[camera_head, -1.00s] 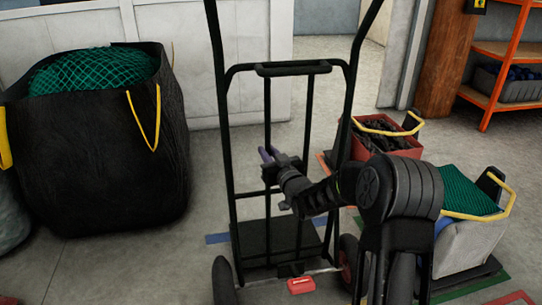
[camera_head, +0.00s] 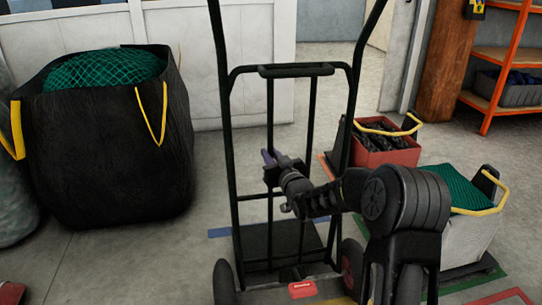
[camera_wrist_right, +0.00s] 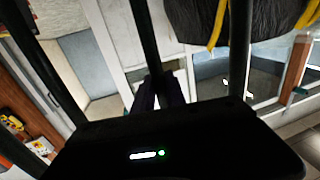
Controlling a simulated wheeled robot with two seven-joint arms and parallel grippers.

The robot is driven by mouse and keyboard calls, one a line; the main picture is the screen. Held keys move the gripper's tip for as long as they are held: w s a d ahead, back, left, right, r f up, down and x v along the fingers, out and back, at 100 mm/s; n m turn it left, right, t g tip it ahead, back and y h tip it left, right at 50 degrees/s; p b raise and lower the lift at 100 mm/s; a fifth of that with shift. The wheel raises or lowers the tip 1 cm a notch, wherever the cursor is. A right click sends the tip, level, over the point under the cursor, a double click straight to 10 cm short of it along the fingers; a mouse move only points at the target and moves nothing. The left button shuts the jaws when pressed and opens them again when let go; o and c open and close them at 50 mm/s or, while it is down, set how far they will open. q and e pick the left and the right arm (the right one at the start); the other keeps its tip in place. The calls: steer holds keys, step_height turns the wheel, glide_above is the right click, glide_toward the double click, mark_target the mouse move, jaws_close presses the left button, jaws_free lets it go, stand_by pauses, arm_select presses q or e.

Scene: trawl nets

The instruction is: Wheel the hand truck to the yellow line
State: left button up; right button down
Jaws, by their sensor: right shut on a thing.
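The black hand truck (camera_head: 231,185) stands upright in front of me in the head view, with its base plate and wheels low down. My right gripper (camera_head: 270,163) is shut on a vertical bar of its frame. In the right wrist view the gripper's fingers (camera_wrist_right: 158,92) close around a dark bar (camera_wrist_right: 150,45). A small piece of yellow line (camera_head: 340,301) shows on the floor at the bottom edge, beside the truck's wheels; the rest is out of frame or hidden. My left gripper is not in view.
A black bag (camera_head: 110,150) with green netting stands at left. A red crate (camera_head: 385,150) and a grey crate (camera_head: 470,240) with green net stand at right. An orange shelf (camera_head: 505,75) is behind. Blue tape (camera_head: 220,232) crosses the floor beyond the truck.

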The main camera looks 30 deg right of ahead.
steer(key=c, duration=1.3)
jaws_free()
steer(key=shift+s+a+p, duration=0.25)
steer(key=shift+s+p, duration=0.25)
steer(key=shift+s, duration=1.45)
steer(key=shift+s+a+p, duration=0.2)
steer(key=shift+s+p, duration=0.25)
steer(key=shift+s, duration=1.5)
